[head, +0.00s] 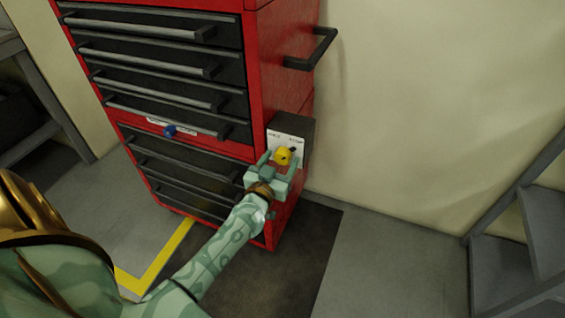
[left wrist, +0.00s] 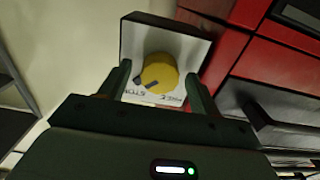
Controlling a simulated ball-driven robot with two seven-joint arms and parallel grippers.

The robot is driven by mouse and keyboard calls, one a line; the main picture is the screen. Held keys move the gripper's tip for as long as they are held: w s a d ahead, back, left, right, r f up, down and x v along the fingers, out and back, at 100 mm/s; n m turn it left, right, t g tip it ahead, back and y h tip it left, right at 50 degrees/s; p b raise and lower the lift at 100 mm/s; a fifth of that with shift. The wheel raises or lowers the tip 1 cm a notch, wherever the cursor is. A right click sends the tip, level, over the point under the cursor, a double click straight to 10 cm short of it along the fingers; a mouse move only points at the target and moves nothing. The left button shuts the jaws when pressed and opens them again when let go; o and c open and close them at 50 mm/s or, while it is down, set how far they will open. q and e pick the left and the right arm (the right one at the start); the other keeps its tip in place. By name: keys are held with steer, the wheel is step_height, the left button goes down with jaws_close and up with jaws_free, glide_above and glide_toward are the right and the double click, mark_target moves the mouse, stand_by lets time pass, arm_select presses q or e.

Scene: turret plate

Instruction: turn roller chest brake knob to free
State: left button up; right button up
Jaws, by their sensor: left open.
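The yellow brake knob (head: 283,156) sits on a white plate (head: 291,139) on a dark box on the right side of the red roller chest (head: 258,140). The knob (left wrist: 159,72) also shows in the left wrist view, with a dark pointer at its lower left and lettering below it on the plate. My left gripper (head: 281,167) is open, with its fingers on either side of the knob. In the left wrist view the fingers (left wrist: 158,88) stand left and right of it. Whether they touch it I cannot tell. My right gripper is not in view.
A blue knob (head: 170,131) with a white label is on the chest's front, between black drawers. A black side handle (head: 312,50) juts out above the box. Grey shelving (head: 525,240) stands at the right. A dark mat (head: 300,260) lies in front.

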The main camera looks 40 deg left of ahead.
arm_select(q)
steer(key=shift+w, duration=0.2)
steer(key=c, duration=1)
